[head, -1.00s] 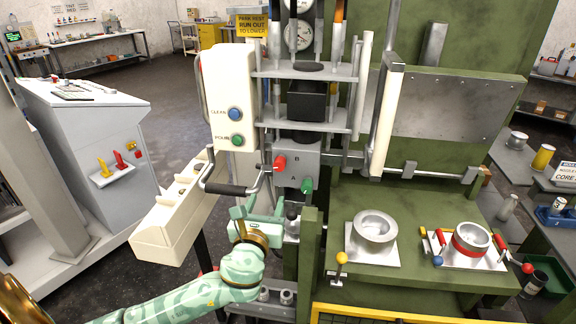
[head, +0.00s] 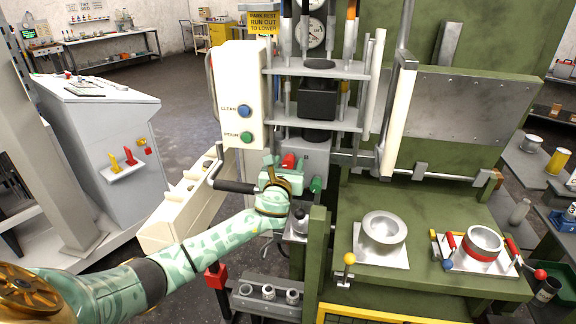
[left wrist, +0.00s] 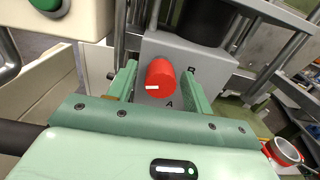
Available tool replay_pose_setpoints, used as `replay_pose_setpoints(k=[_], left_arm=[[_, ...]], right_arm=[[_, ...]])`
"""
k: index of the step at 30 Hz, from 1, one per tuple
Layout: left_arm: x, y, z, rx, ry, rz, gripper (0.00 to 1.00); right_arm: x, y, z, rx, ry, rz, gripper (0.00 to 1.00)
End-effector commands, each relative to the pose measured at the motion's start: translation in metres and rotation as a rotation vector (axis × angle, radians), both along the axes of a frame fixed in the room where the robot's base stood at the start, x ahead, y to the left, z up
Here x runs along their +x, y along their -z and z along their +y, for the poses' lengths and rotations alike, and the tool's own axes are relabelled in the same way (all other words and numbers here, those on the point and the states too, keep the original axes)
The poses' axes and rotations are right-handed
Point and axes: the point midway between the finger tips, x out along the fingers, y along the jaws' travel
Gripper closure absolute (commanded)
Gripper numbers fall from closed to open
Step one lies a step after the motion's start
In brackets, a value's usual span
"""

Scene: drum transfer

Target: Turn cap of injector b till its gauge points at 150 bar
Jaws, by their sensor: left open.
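The red cap (head: 288,160) sits on the grey block (head: 312,152) of the press. In the left wrist view the red cap (left wrist: 160,78) carries a white mark, with the letters B and A on the block beside it. My left gripper (head: 284,168) is at the cap, its fingers open on either side with small gaps showing in the left wrist view. A green cap (head: 316,184) is just right of and below the gripper. A round gauge (head: 311,34) shows at the top; its reading is too small to tell. My right gripper is out of view.
A white box with a blue button (head: 244,111) and a green button stands left of the block. A black-gripped handle (head: 235,187) runs close by my left gripper. Metal cups (head: 384,230) stand on the green bench at right.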

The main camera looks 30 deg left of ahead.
Motion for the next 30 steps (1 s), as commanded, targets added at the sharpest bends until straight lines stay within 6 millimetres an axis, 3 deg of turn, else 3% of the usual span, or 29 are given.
replay_pose_setpoints(k=[5,10,11,20,30], left_arm=[[0.0000,-0.0003,-0.0001,0.000,0.000,0.000,0.49],[-0.0001,-0.0004,-0.0001,0.000,0.000,-0.001,0.91],[-0.0001,-0.0004,-0.0001,0.000,0.000,-0.001,0.94],[-0.0003,-0.0003,-0.0001,-0.022,0.000,-0.009,0.94],[-0.0002,-0.0003,-0.0002,-0.205,-0.001,-0.078,0.94]], right_arm=[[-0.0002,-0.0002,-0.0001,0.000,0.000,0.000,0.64],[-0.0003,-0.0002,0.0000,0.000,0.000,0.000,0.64],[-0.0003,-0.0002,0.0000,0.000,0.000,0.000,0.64],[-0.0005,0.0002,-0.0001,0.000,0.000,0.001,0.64],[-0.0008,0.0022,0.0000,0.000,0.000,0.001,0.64]])
